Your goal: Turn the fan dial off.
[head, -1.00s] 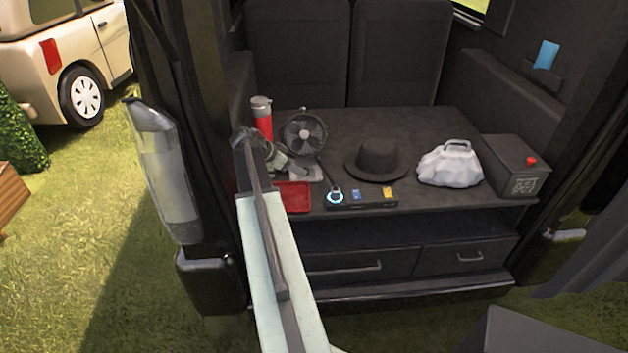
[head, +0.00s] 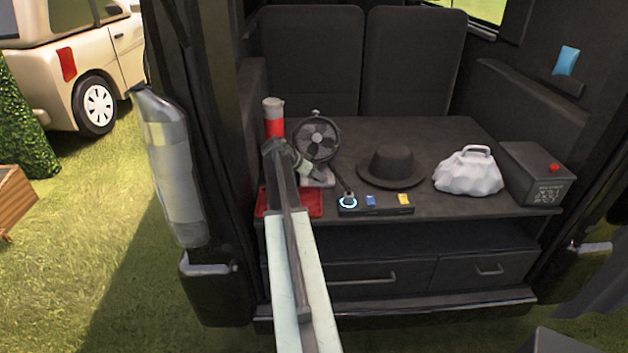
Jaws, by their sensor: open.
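The black fan (head: 317,138) stands at the back left of the dark deck in the vehicle, on a pale grey base (head: 321,182). A dark cable runs from it to a black panel (head: 386,209), where a blue-lit ring (head: 348,203) surrounds the cable end. I cannot clearly make out the fan's dial; my arm covers part of the area in front of the base. My gripper (head: 307,168) is open, just left of and in front of the fan, close to its base. Whether it touches anything cannot be told.
A red tray (head: 313,204) lies partly under my arm. A red and grey flask (head: 274,117) stands behind left. A black hat (head: 391,165), a white bag (head: 469,173) and a black box (head: 538,172) stand to the right. The door pillar is close on the left.

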